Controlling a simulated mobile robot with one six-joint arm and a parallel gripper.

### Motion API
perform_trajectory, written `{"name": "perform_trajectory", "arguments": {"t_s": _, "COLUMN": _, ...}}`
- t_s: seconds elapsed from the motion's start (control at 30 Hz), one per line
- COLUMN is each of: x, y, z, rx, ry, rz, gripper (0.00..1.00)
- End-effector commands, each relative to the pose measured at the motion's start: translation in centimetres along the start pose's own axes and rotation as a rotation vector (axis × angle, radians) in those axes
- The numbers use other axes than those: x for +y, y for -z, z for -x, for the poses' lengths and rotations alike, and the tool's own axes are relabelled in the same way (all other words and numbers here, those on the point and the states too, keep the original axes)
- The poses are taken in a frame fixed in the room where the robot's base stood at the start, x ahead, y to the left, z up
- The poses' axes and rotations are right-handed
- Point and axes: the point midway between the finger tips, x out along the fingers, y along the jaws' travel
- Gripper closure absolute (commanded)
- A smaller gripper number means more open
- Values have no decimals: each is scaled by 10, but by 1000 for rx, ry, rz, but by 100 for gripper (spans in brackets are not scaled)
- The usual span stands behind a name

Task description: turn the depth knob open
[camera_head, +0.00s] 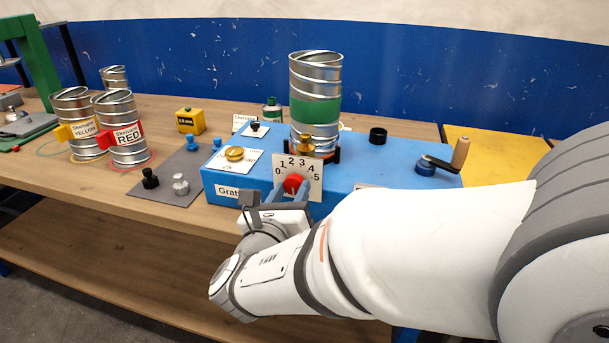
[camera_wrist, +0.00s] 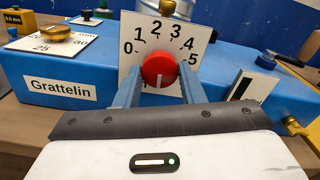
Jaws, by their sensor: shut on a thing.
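The depth knob (camera_head: 293,183) is a red round knob on a white dial plate (camera_head: 309,172) numbered 0 to 5, on the front of a blue machine (camera_head: 374,172). In the wrist view the knob (camera_wrist: 158,65) sits in the middle of the number arc. A white line shows on its lower part, pointing roughly down. My gripper (camera_wrist: 159,74) has a blue-grey finger on each side of the knob and is shut on it. In the head view my gripper (camera_head: 284,187) reaches the dial from the front. The knob's underside is partly hidden.
On the machine stand a silver duct with a green band (camera_head: 315,112), a brass knob (camera_head: 235,154) and a crank handle (camera_head: 460,152). Red and yellow labelled ducts (camera_head: 128,145) stand left on the wooden bench (camera_head: 40,167).

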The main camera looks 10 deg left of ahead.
Motion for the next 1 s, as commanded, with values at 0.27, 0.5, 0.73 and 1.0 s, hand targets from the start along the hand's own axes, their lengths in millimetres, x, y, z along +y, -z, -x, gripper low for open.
{"name": "perform_trajectory", "arguments": {"t_s": 0.27, "x": 0, "y": 2, "z": 0, "rx": 4, "ry": 0, "rz": 2, "gripper": 56}}
{"name": "perform_trajectory", "arguments": {"t_s": 0.5, "x": 0, "y": 1, "z": 0, "rx": 2, "ry": 0, "rz": 0, "gripper": 43}}
{"name": "perform_trajectory", "arguments": {"t_s": 0.73, "x": 0, "y": 0, "z": 3, "rx": 1, "ry": 0, "rz": -1, "gripper": 43}}
{"name": "perform_trajectory", "arguments": {"t_s": 1.0, "x": 1, "y": 0, "z": 41, "rx": 0, "ry": -5, "rz": 0, "gripper": 43}}
